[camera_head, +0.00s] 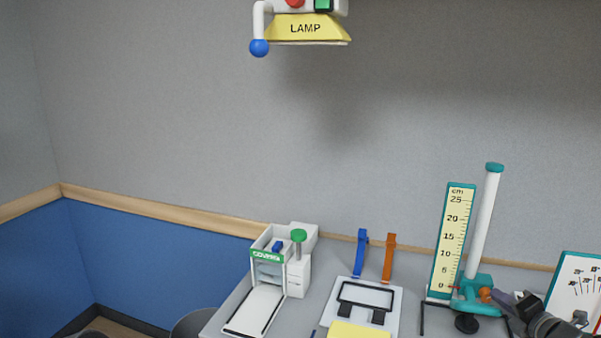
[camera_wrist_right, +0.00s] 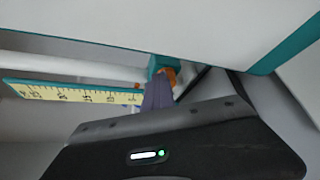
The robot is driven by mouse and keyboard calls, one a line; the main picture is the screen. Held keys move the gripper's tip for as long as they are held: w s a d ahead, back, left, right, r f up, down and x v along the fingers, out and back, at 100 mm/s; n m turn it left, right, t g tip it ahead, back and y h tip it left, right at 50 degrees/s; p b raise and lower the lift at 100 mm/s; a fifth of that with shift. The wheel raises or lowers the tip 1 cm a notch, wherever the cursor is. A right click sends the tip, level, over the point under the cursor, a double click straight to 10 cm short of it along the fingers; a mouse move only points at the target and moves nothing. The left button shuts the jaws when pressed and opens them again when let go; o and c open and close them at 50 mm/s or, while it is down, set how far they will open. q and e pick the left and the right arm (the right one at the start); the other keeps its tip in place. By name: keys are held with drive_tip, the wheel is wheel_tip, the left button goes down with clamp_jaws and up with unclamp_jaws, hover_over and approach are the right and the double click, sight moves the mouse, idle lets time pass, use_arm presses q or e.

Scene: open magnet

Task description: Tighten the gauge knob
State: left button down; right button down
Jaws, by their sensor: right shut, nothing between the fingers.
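The gauge is a yellow centimetre scale (camera_head: 456,225) with a teal edge, beside a white post (camera_head: 484,225) with a teal cap, on a teal base (camera_head: 480,306). The orange gauge knob (camera_head: 485,294) is low on the base; a small red pointer is near the zero mark. My right gripper (camera_head: 500,296) is shut and empty, its fingertips close to the knob from the right. In the right wrist view, the purple-grey fingers (camera_wrist_right: 160,92) partly cover the knob (camera_wrist_right: 171,76); I cannot tell if they touch. My left gripper is not in view.
A white counter machine (camera_head: 270,265) stands at the left of the grey table, with a white tray (camera_head: 394,312) beside it. Blue (camera_head: 360,252) and orange (camera_head: 388,258) straps stand behind. A teal-framed board (camera_head: 574,280) is close right of my gripper. A lamp (camera_head: 305,29) hangs above.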

drive_tip(key=shift+w+d+b, duration=0.1)
drive_tip(key=shift+d+b, duration=0.15)
drive_tip(key=shift+b, duration=0.05)
drive_tip(key=shift+d+f, duration=0.1)
drive_tip(key=shift+f, duration=0.05)
idle(0.6)
drive_tip(key=shift+d+f+b, duration=0.25)
drive_tip(key=shift+f+b, duration=0.05)
drive_tip(key=shift+f, duration=0.15)
drive_tip(key=shift+w+d+f, duration=0.2)
drive_tip(key=shift+f, duration=0.35)
drive_tip(key=shift+s+a+r, duration=0.1)
drive_tip(key=shift+a, duration=0.2)
drive_tip(key=shift+s+d, duration=0.15)
drive_tip(key=shift+d, duration=0.2)
drive_tip(key=shift+s, duration=0.1)
